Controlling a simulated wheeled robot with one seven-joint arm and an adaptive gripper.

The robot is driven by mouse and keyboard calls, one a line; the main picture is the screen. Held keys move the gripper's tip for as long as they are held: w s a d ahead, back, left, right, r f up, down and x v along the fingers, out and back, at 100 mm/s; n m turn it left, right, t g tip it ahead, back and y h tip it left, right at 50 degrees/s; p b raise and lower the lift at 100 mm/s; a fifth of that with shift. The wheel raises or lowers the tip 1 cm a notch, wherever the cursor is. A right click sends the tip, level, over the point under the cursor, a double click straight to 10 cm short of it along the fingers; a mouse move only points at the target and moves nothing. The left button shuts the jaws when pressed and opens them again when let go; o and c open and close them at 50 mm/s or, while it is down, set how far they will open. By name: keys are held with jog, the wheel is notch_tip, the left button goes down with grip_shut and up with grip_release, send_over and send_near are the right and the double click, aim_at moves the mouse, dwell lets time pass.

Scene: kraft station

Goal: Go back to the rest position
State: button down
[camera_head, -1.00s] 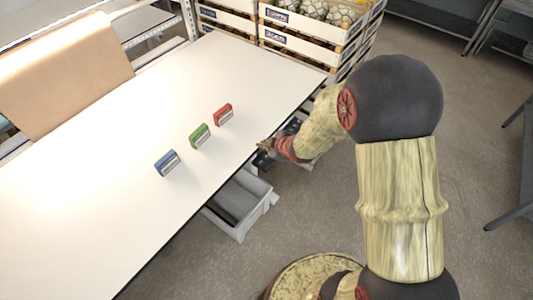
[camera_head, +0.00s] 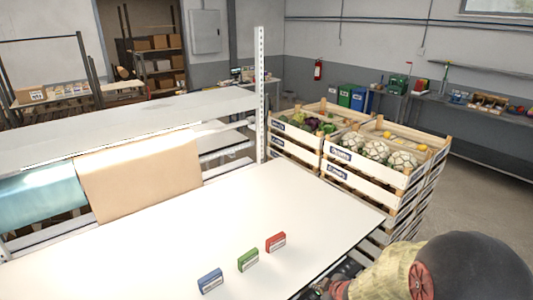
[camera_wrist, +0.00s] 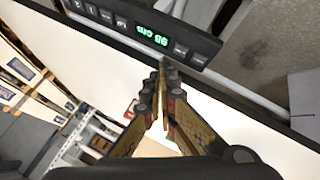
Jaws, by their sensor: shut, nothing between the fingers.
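My gripper (camera_wrist: 163,68) is shut and empty in the wrist view, its two fingers meeting at the tips. It is close to a dark control panel (camera_wrist: 150,28) with a green height display at the table's edge. I cannot tell whether the fingertips touch the panel. In the head view my arm is at the bottom right, beside the table's right edge, and the gripper end is largely cut off by the lower border.
The white table (camera_head: 180,245) holds a blue block (camera_head: 210,281), a green block (camera_head: 248,260) and a red block (camera_head: 276,242), standing apart in a row. Stacked produce crates (camera_head: 372,178) stand beyond the table. A cardboard sheet (camera_head: 140,175) hangs at the back left.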

jog(key=s+d+r+m+g+h+b, duration=0.1)
jog(key=s+d+r+m+g+h, duration=0.1)
jog(key=s+d+m, duration=0.35)
jog(key=s+d+r+m+g+h+b, duration=0.1)
jog(key=s+d+r+m+g+h, duration=0.15)
jog(key=s, duration=0.55)
jog(key=s+a+r+m+t+y+b, duration=0.1)
jog(key=s+a+r+b, duration=0.2)
jog(key=s+r, duration=0.4)
jog(key=s+a+r+m+t+y+b, duration=0.1)
jog(key=s+a+r+m+y+b, duration=0.1)
jog(key=s+a+r, duration=0.4)
jog(key=b+v, duration=0.1)
jog(key=v, duration=0.2)
jog(key=shift+a, duration=0.3)
